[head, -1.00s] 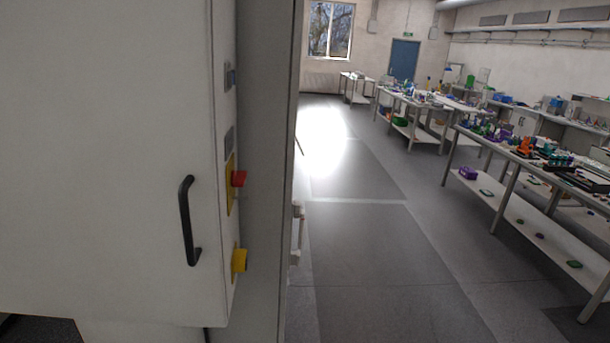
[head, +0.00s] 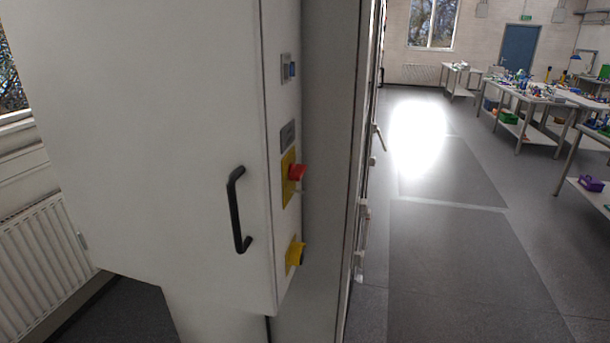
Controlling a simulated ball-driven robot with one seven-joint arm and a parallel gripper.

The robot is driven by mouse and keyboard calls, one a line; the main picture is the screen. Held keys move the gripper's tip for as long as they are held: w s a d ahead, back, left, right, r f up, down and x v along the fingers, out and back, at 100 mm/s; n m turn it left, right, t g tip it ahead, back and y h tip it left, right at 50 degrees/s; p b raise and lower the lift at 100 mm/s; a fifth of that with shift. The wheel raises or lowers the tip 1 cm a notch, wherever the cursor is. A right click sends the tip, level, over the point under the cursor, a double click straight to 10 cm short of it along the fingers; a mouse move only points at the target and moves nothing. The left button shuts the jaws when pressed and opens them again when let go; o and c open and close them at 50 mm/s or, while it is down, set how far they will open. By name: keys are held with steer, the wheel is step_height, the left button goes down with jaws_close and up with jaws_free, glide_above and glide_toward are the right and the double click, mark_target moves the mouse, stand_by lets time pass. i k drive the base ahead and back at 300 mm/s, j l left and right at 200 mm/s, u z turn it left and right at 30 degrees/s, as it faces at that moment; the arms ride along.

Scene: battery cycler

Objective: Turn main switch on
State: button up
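The tall white cabinet (head: 150,120) fills the left half of the view, with its narrow control side turned partly away from me. Low on that side is a yellow switch piece (head: 292,254) with a dark part on its right; its setting cannot be read from this angle. Above it a red knob (head: 297,172) stands out from a yellow plate (head: 288,190). Higher up are a grey label plate (head: 287,135) and a small panel with a bluish face (head: 289,69). I cannot tell which one is the main switch. My gripper does not show.
A black door handle (head: 235,210) sticks out from the cabinet front. A radiator (head: 45,260) stands at the left. More equipment with projecting handles (head: 362,225) stands behind the cabinet. Open floor (head: 440,265) lies to the right, with workbenches (head: 525,98) at the far right.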

mark_target(295, 173)
steer(key=i+l, duration=0.1)
steer(key=i, duration=0.35)
steer(key=i+l+u, duration=0.1)
steer(key=i, duration=0.35)
